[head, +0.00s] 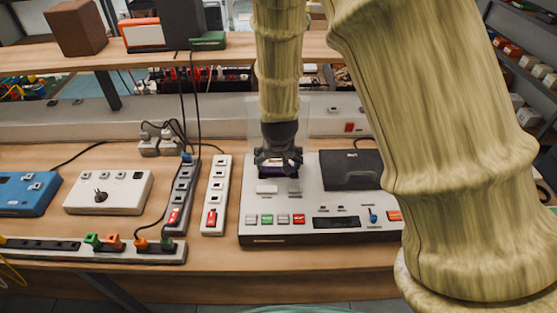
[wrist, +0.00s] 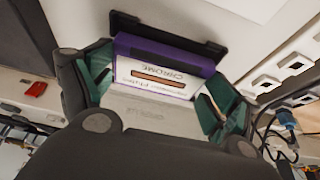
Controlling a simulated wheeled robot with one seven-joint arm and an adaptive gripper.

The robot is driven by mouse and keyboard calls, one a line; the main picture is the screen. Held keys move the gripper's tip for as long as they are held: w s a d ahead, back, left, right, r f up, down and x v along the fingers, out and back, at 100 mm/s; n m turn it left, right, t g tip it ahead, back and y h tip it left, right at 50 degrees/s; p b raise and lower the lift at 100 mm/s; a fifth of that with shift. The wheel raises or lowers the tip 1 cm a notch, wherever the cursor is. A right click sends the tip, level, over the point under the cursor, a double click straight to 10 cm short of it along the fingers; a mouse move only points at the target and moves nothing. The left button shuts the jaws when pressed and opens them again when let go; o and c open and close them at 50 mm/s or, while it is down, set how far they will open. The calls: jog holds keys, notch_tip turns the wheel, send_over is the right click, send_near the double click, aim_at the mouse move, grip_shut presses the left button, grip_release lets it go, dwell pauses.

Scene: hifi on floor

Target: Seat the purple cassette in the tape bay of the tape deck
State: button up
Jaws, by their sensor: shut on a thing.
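The tape deck (head: 310,200) stands on the wooden bench in the head view, with a clear raised panel (head: 307,118) behind its left part. My gripper (head: 278,168) points down over the deck's left rear. In the wrist view, my gripper (wrist: 155,88) is shut on the purple cassette (wrist: 150,50), its teal pads at both sides. The cassette has a white label reading CHROME. A dark slot-like edge (wrist: 190,38) lies right behind it. In the head view my gripper mostly hides the cassette and the tape bay, so I cannot tell how deep the cassette sits.
A dark lidded unit (head: 350,170) is on the deck's right half, with buttons along the front. Power strips (head: 215,195) stand close to the deck's left. A white box (head: 108,192) and a blue box (head: 27,193) are farther left. A shelf (head: 200,48) runs above the back.

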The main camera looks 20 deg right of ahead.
jog(key=shift+f, duration=0.5)
dwell(0.8)
jog(key=o, duration=0.8)
jog(key=shift+r, duration=0.1)
jog(key=shift+w+d+r+p+v, duration=0.2)
jog(key=shift+p+v, duration=0.7)
jog(key=shift+v, duration=2)
jog(key=shift+w+r+p+v, duration=0.1)
jog(key=shift+w+p+v, duration=0.55)
jog(key=shift+v, duration=2.25)
jog(key=shift+d+r+p+v, duration=0.1)
jog(key=shift+p+v, duration=1.05)
jog(key=shift+v, duration=1.7)
